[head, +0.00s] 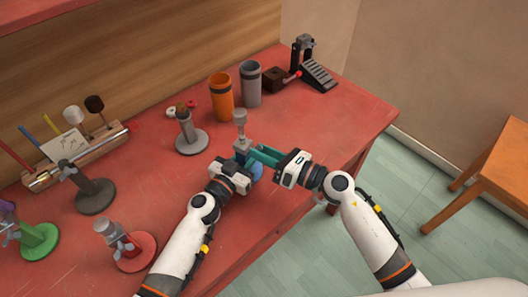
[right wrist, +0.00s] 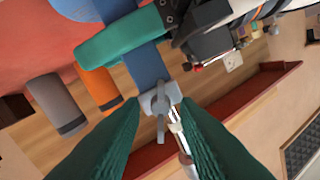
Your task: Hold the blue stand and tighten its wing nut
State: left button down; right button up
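The blue stand stands upright on the red table; its round blue base (head: 258,170) shows partly behind my grippers in the head view. Its blue post (right wrist: 148,62) and grey wing nut (right wrist: 161,103) show in the right wrist view. My left gripper (head: 246,162) is at the post, and one of its teal fingers (right wrist: 120,38) lies across it; it looks closed on the post, though the far finger is hidden. My right gripper (right wrist: 160,108) has its two green fingers apart, on either side of the wing nut, with gaps visible.
A light grey stand (head: 186,128), dark grey stand (head: 95,196), red stand (head: 135,252) and green stand (head: 38,242) stand to the left. An orange cup (head: 221,98), a grey cup (head: 251,85) and a pedal (head: 318,76) stand behind. The table's right end is clear.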

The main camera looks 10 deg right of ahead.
grip_shut()
jog(key=shift+m, duration=0.3)
jog(key=m, duration=1)
jog(key=shift+w+d+f, duration=0.1)
jog(key=shift+f, duration=0.05)
dwell(1.2)
